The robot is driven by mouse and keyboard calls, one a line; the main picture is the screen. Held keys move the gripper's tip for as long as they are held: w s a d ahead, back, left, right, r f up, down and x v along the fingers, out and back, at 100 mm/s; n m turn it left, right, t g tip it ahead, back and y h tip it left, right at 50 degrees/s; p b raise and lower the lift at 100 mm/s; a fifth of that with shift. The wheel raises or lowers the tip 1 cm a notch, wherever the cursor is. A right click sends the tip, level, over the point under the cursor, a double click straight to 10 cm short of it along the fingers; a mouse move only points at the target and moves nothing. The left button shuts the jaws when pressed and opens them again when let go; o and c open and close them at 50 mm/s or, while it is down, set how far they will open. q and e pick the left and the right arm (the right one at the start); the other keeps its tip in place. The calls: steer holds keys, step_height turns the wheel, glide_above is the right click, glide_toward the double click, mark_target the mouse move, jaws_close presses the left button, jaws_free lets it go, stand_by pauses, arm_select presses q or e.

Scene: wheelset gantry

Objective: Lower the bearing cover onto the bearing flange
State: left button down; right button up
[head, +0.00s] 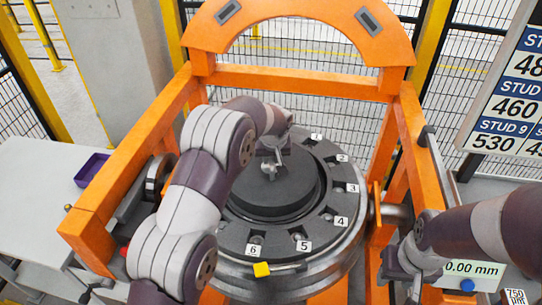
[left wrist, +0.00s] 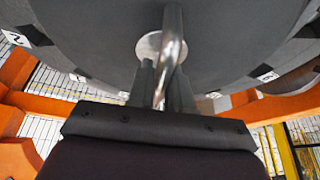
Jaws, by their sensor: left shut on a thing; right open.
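The bearing cover shows a round, dark grey raised middle (head: 298,188) with a metal handle at its centre, in the head view. My left gripper (head: 270,155) reaches over it and is shut on this handle (left wrist: 172,45), which stands on a pale round base in the left wrist view. Around the middle lies a dark ring (head: 328,206) with notches and number tags. I cannot tell whether this ring belongs to the cover or the bearing flange, nor see any gap underneath. My right gripper (head: 402,268) is open at the lower right, apart from the disc.
An orange gantry frame (head: 290,80) surrounds the wheelset, with an arch at the back. A grey table (head: 35,190) with a purple tray (head: 92,170) stands left. A stud-number board (head: 510,95) and a 0.00 mm display (head: 472,270) are at right. Wire fencing closes the back.

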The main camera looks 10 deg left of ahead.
arm_select(q)
steer(key=c, duration=1)
jaws_free()
steer(key=shift+o, duration=0.2)
steer(key=shift+f, duration=0.1)
steer(key=shift+s+r, duration=0.1)
steer(key=shift+r, duration=0.2)
steer(key=b+v, duration=0.3)
steer(key=v, duration=0.9)
steer(key=shift+d+r, duration=0.1)
steer(key=shift+r, duration=0.05)
